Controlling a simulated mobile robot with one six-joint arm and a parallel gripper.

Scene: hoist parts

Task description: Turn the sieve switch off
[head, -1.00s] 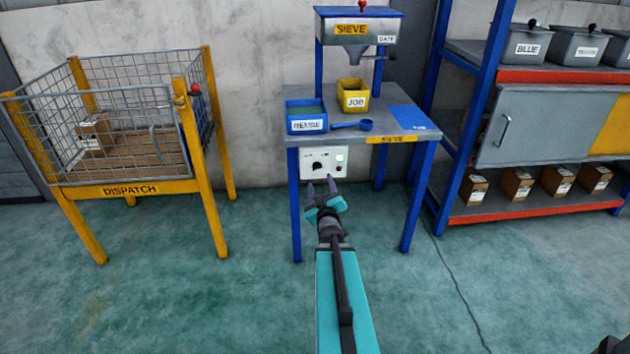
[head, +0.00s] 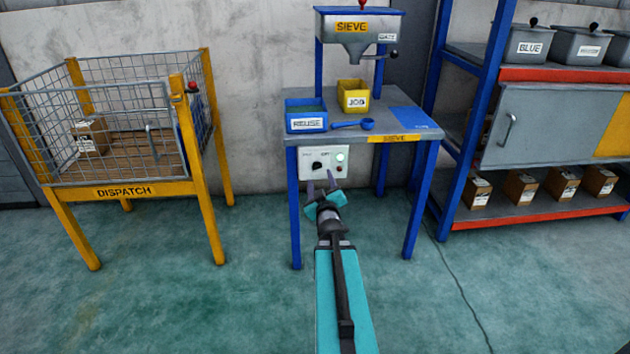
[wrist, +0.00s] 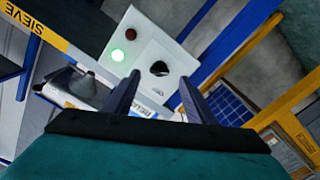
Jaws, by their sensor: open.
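The sieve switch is a black knob (head: 317,165) on a white control panel (head: 330,173) under the front edge of the sieve table. A lit green lamp (head: 339,157) is beside it. In the wrist view the knob (wrist: 160,69) is ahead, between the lines of my two fingers, with the green lamp (wrist: 118,55) lit and a dark red button (wrist: 132,34) near it. My gripper (head: 322,186) is open and empty, just below and in front of the panel, apart from the knob. The sieve (head: 358,30) stands above the table.
The sieve table (head: 290,95) carries a blue REUSE bin (head: 306,124), a yellow JOB bin (head: 353,100) and a blue scoop (head: 367,124). Its blue legs flank the panel. A yellow DISPATCH cage (head: 190,150) stands left and a shelf rack (head: 545,216) right. Floor between is clear.

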